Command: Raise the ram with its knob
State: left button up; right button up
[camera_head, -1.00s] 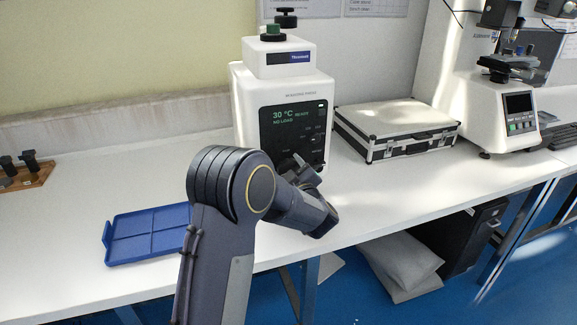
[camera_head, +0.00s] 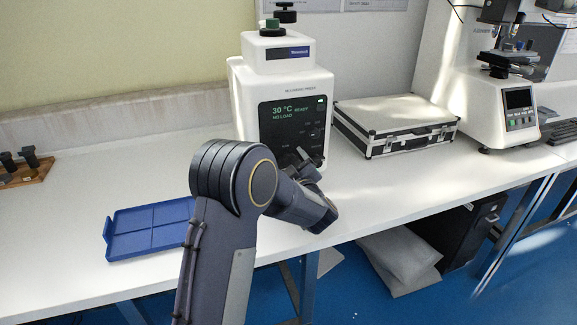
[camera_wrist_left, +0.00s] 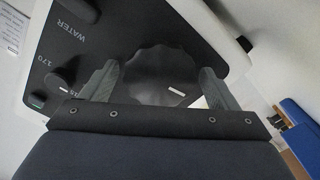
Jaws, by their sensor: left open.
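The white mounting press (camera_head: 285,82) stands on the bench behind my left arm, with a dark front panel reading 30 °C, READY and NO LOAD. In the left wrist view a large dark knob (camera_wrist_left: 160,80) with a scalloped edge and a white mark sits on the panel. My left gripper (camera_wrist_left: 158,72) is open, with one finger on each side of this knob; I cannot tell whether they touch it. In the head view my wrist hides the knob and most of the left gripper (camera_head: 304,158). My right gripper is not in view.
A blue tray (camera_head: 150,230) lies on the bench at left, near a wooden stand (camera_head: 25,170) with dark pieces. A silver-edged case (camera_head: 395,122) lies right of the press. A hardness tester (camera_head: 490,95) stands farther right. The bench between tray and press is partly clear.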

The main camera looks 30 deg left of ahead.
pick_arm(q)
jog(key=v, duration=0.7)
jog(key=shift+s+d, duration=0.25)
jog(key=shift+s, duration=0.05)
